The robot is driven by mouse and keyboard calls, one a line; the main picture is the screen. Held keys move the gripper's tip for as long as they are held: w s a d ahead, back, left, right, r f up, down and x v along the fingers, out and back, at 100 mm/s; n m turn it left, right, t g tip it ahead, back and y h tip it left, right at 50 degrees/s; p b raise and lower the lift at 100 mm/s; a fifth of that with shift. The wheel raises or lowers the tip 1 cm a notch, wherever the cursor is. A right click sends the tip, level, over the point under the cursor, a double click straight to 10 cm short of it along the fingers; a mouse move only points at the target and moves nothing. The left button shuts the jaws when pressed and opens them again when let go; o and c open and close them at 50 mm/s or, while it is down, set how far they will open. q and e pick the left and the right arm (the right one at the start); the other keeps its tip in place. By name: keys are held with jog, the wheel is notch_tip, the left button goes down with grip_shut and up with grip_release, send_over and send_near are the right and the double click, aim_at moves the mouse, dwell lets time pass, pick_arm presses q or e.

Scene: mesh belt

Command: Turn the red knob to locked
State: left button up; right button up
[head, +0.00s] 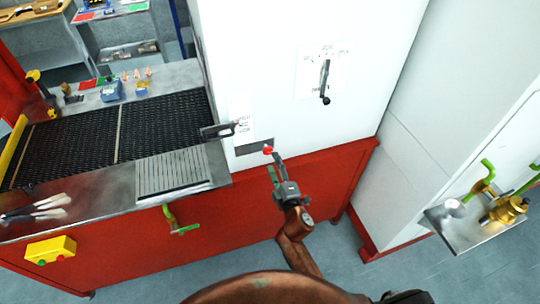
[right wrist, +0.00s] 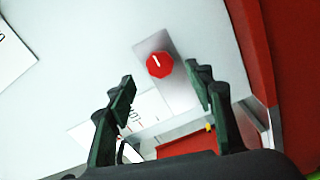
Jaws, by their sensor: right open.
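The red knob (head: 268,150) sits on a grey plate low on the white cabinet wall. In the right wrist view, the knob (right wrist: 160,66) is round-edged with a white mark pointing toward the picture's top, slightly left. A white label (right wrist: 128,116) with dark lettering lies beside its plate, too cut off to read. My right gripper (head: 276,168) is close to the knob, reaching up from below. Its green-and-black fingers (right wrist: 161,84) are spread apart with nothing between them; the knob appears just beyond their tips. My left gripper is out of view.
A black handle (head: 217,130) juts out left of the knob. A black lever (head: 325,82) is higher on the white wall (head: 270,50). The black mesh belt (head: 80,142) runs at the left. A metal shelf with brass valve parts (head: 505,210) stands at the right.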

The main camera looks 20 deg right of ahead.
jog(key=shift+s, duration=2.35)
jog(key=s+d+f+m+g+b, duration=0.1)
jog(key=s+f+g, duration=0.1)
jog(key=f, duration=0.9)
jog(key=s+d+f+m+g, duration=0.1)
jog(key=s+f+m+g, duration=0.1)
jog(key=f, duration=0.9)
jog(key=s+d+f+m+g+b, duration=0.1)
jog(key=s+f+g, duration=0.1)
jog(key=f, duration=0.9)
jog(key=s+d+f+m+g, duration=0.2)
jog(key=s+f, duration=0.5)
jog(key=f, duration=0.3)
jog(key=s+d+f+m+g, duration=0.2)
jog(key=s+f, duration=0.5)
jog(key=f, duration=0.3)
jog(key=s+d+f+m+g, duration=0.2)
jog(key=s+f, duration=0.3)
jog(key=s, duration=0.6)
jog(key=s+d+f+m+g+b, duration=0.1)
jog(key=s+f, duration=0.5)
jog(key=s, duration=0.6)
jog(key=s+d+f+m+g+b, duration=0.1)
jog(key=s+d+f+m+g, duration=0.2)
jog(key=s, duration=0.8)
notch_tip(320, 180, down, 3)
jog(key=shift+s+d+r+g+h, duration=0.15)
jog(key=shift+d+g+h, duration=0.25)
jog(key=shift+g, duration=0.1)
